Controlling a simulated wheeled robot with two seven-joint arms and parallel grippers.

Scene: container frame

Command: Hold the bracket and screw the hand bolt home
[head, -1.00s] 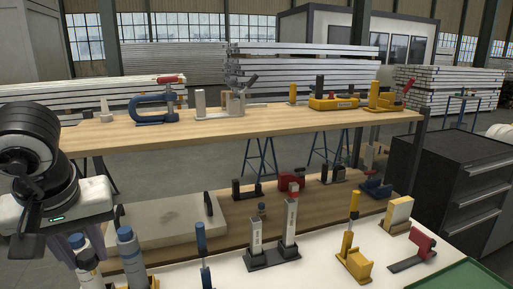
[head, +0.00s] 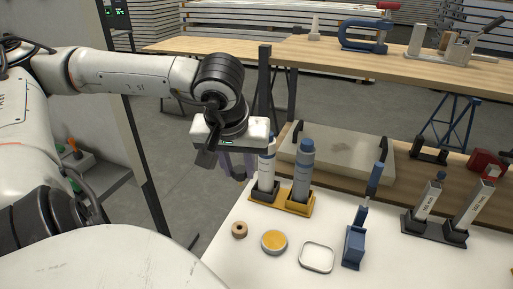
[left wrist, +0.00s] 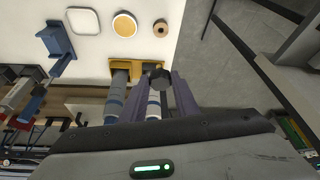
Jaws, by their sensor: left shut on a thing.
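My left gripper (head: 238,165) hangs beside the white bottle (head: 267,172) at the left end of the white table. In the head view the knob is not visible. I cannot tell which thing is the bracket. My right gripper is not in view.
A yellow holder (head: 297,208) carries the white bottle and a grey-blue bottle (head: 304,170). Near it lie a wooden ring (head: 239,230), a yellow-filled tin (head: 274,242), a square dish (head: 332,258) and a blue stand (head: 353,249). A stone slab (head: 345,152) lies behind.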

